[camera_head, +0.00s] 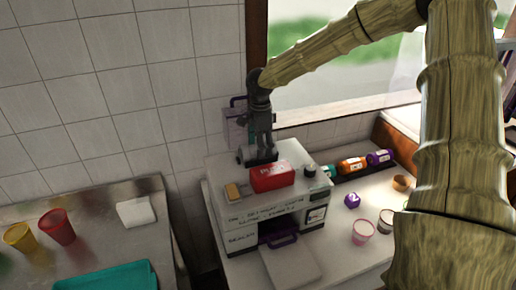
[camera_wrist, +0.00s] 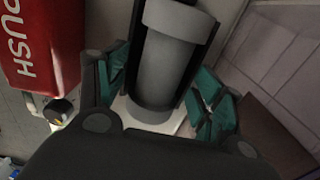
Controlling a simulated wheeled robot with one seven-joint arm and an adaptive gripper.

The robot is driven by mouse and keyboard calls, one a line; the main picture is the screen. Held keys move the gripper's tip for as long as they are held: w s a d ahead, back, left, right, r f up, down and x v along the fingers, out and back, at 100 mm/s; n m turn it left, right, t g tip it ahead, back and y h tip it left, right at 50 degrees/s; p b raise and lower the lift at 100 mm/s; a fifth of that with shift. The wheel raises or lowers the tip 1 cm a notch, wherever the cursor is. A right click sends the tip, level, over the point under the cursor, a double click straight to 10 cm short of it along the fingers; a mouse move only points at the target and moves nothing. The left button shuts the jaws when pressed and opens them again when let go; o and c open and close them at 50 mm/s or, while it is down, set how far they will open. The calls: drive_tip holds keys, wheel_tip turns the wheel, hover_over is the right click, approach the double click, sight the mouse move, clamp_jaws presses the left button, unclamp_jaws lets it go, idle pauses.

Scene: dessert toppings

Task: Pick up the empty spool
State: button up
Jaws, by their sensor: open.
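The empty spool looks like a plain grey cylinder with a wider end. In the head view the spool (camera_head: 244,155) lies on top of the white machine (camera_head: 240,213), partly hidden by my gripper (camera_head: 261,146). In the wrist view the spool (camera_wrist: 172,62) fills the space between the teal finger pads of my gripper (camera_wrist: 160,92). The fingers are open, one on each side of it. I cannot tell whether either pad touches it.
A red box (camera_head: 272,177) marked PUSH stands close beside the spool, and a dark knob (camera_head: 310,170) is to its right. The tiled wall and a purple-framed item (camera_head: 238,125) are behind.

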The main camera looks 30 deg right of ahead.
drive_tip(key=c, duration=1.1)
drive_tip(key=shift+r, duration=0.1)
